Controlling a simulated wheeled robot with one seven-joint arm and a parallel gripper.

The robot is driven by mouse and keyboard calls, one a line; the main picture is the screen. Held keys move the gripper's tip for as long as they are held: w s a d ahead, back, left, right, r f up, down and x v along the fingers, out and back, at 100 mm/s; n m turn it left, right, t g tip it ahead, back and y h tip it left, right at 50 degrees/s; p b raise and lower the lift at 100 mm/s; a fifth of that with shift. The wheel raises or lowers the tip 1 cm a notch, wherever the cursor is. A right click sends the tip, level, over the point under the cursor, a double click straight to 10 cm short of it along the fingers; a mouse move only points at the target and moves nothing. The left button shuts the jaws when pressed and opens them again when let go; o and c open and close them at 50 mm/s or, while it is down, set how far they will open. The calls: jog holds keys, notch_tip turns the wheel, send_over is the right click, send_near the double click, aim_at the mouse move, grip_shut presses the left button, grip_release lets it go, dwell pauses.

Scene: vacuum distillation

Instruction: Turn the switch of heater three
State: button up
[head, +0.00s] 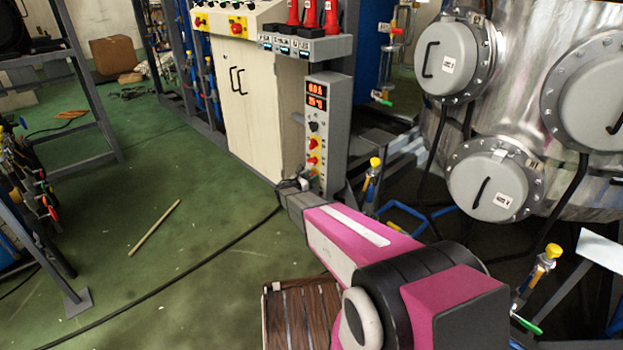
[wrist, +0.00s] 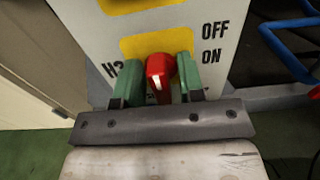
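The switch of heater three is a red knob (wrist: 159,73) on a yellow plate (wrist: 187,43), with a partly covered "H3" label on its left and "OFF" and "ON" on its right. My gripper (wrist: 160,72) has one green finger on each side of the knob. The fingers are drawn in close and look to be shut on it. In the head view my gripper (head: 303,184) is at the bottom of the grey control panel (head: 340,125), where the arm hides part of the lowest switch. Red switches on yellow plates sit above it, and red displays are at the top.
A white cabinet (head: 252,105) stands left of the panel. Steel vessels with round grey flanges (head: 494,187) fill the right side. A blue pipe frame (head: 405,212) stands right of the panel. The green floor at left is mostly open, with a cable and a stick (head: 154,228) on it.

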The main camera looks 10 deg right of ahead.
jog(key=shift+m, duration=0.4)
jog(key=m, duration=0.3)
jog(key=shift+s+m, duration=0.1)
jog(key=shift+m, duration=0.3)
jog(key=m, duration=0.4)
jog(key=shift+s+f, duration=0.1)
jog(key=m, duration=0.5)
jog(key=shift+d, duration=0.1)
jog(key=shift+f+m, duration=0.15)
jog(key=shift+m, duration=2.05)
jog(key=shift+s, duration=0.1)
jog(key=o, duration=0.6)
jog(key=shift+c, duration=0.2)
